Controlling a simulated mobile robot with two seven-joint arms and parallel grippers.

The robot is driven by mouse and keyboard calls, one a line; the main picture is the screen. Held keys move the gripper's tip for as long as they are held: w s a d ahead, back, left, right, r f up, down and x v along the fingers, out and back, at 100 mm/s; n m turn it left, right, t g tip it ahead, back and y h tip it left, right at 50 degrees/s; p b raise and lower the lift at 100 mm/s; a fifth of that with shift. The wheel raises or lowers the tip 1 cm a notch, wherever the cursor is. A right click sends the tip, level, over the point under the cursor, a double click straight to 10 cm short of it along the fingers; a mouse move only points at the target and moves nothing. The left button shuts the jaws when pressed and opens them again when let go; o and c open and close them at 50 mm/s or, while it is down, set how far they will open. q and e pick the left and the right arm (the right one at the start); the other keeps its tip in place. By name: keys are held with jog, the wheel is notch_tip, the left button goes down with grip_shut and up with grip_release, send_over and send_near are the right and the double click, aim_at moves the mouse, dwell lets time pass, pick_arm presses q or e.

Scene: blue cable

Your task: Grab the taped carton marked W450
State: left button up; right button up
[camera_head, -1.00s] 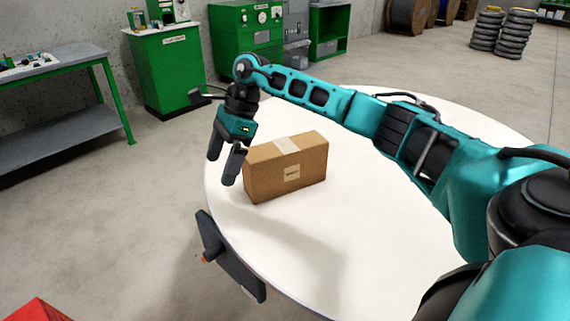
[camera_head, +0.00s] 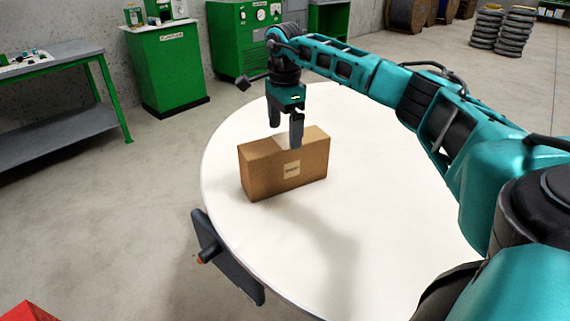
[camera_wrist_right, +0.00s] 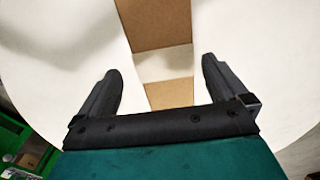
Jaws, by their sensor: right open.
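The brown carton (camera_head: 262,177) stands on the round white table, with a pale tape strip over its top and a small label (camera_head: 292,169) on its front. The label's print is too small to read surely. My right gripper (camera_head: 285,136) points down over the carton's top, open and empty. In the right wrist view the carton (camera_wrist_right: 165,95) and its pale tape (camera_wrist_right: 163,62) show between the two spread fingers (camera_wrist_right: 160,66), with gaps on both sides. I cannot tell how far the fingertips reach down past the carton's top. My left gripper is not in view.
The white table (camera_head: 390,250) is otherwise clear around the carton. A dark flat panel (camera_head: 228,258) sits at its near left edge. A green cabinet (camera_head: 168,75) and a green-legged workbench (camera_head: 60,80) stand behind at the left. A red object (camera_head: 28,312) shows in the lower left corner.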

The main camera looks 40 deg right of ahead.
aim_at(285, 140)
jog(key=f, duration=0.3)
jog(key=f+b, duration=0.1)
jog(key=f, duration=0.1)
jog(key=shift+w+d, duration=0.15)
jog(key=shift+d, duration=0.15)
jog(key=c, duration=0.4)
grip_shut()
